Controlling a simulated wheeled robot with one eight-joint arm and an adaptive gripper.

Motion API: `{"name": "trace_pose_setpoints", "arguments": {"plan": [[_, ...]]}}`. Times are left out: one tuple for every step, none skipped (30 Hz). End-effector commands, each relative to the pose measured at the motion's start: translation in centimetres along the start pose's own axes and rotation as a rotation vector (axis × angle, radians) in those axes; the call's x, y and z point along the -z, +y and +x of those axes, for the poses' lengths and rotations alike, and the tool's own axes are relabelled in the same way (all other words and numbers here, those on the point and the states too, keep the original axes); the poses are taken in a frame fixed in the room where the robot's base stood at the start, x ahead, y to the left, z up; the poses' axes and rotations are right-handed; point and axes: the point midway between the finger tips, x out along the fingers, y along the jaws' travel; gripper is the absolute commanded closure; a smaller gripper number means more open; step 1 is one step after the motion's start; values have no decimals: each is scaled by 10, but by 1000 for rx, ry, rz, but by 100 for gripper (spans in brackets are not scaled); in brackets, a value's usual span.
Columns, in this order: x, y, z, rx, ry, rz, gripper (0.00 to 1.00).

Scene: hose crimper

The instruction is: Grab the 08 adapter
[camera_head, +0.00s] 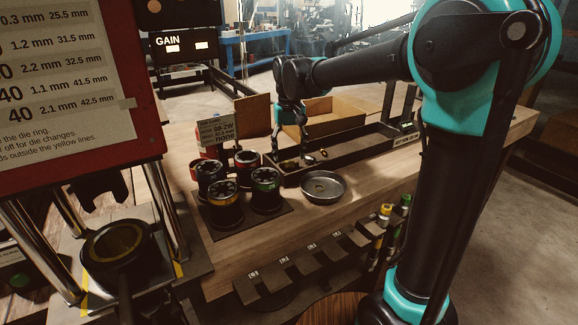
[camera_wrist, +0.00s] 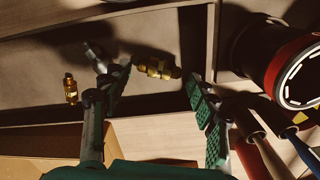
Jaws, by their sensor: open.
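My gripper (camera_wrist: 157,76) is open, with its green-padded fingers reaching into a shallow wooden tray. A brass adapter (camera_wrist: 160,68) lies between the fingertips, near the left one. I cannot tell whether a finger touches it. A second brass fitting (camera_wrist: 70,88) stands apart on the left of the wrist view, and a silver fitting (camera_wrist: 97,56) lies beyond the left finger. No size mark is readable on any of them, so I cannot tell which is the 08 adapter. In the head view my gripper (camera_head: 303,150) is over the left part of the tray (camera_head: 290,180).
A round metal dish (camera_head: 323,187) stands in front of the tray. A red-rimmed pot (camera_wrist: 297,70) and tool handles (camera_wrist: 270,150) are close right of my gripper. The crimper (camera_head: 118,250) is at left.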

Motion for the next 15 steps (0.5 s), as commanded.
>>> {"name": "trace_pose_setpoints", "arguments": {"plan": [[-1,0,8,0,0,0,40],[-1,-1,12,0,0,0,40],[-1,0,18,0,0,0,40],[-1,0,21,0,0,0,40],[-1,0,23,0,0,0,40],[-1,0,26,0,0,0,40],[-1,0,28,0,0,0,40],[-1,0,29,0,0,0,40],[-1,0,29,0,0,0,40],[-1,0,29,0,0,0,40],[-1,0,29,0,0,0,40],[-1,0,29,0,0,0,40],[-1,0,29,0,0,0,40],[-1,0,29,0,0,0,40],[-1,0,29,0,0,0,43]]}}
